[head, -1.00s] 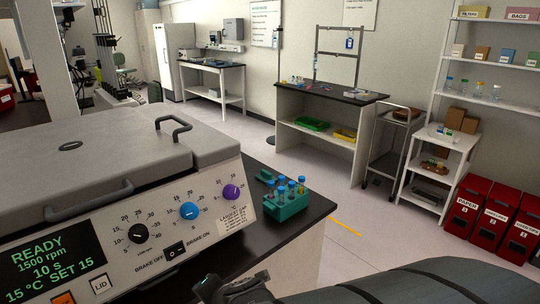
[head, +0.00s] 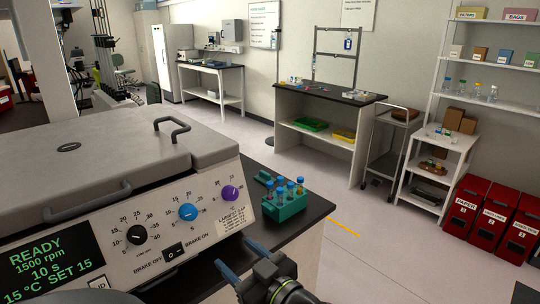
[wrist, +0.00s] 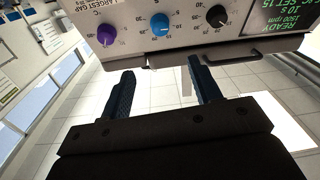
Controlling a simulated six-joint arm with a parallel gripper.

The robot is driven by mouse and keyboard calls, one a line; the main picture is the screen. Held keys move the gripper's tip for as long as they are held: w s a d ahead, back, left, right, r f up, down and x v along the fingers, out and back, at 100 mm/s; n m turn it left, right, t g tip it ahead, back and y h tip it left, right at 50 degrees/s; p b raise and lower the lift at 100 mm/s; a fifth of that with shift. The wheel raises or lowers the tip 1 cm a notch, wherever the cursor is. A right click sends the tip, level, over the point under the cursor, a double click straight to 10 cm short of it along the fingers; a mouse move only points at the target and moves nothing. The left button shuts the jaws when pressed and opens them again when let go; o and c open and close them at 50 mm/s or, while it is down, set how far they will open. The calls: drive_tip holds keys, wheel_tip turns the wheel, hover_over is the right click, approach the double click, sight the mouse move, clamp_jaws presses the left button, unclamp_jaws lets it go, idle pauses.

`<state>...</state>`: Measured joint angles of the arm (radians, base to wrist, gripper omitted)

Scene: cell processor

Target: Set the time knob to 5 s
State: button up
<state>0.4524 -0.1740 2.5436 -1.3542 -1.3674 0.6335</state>
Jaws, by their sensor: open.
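The sloped control panel of a grey machine carries a black knob (head: 137,234), a blue knob (head: 188,212) and a purple knob (head: 231,193), each with a numbered scale. The blue knob appears to be the time knob, though its unit label is too small to be sure. The display (head: 45,262) reads READY, 1500 rpm, 10 s, 15 °C SET 15. My gripper (head: 231,253) is open and empty, below and in front of the panel, apart from it. In the wrist view, the blue knob (wrist: 159,25) lies beyond the gap between my fingertips (wrist: 160,66).
A brake switch (head: 174,250) sits below the knobs. A green rack (head: 287,207) with several capped tubes stands on the dark bench right of the panel. A handle (head: 88,205) sticks out above the panel's left part.

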sight(192, 214)
drive_tip(key=shift+x, duration=8.75)
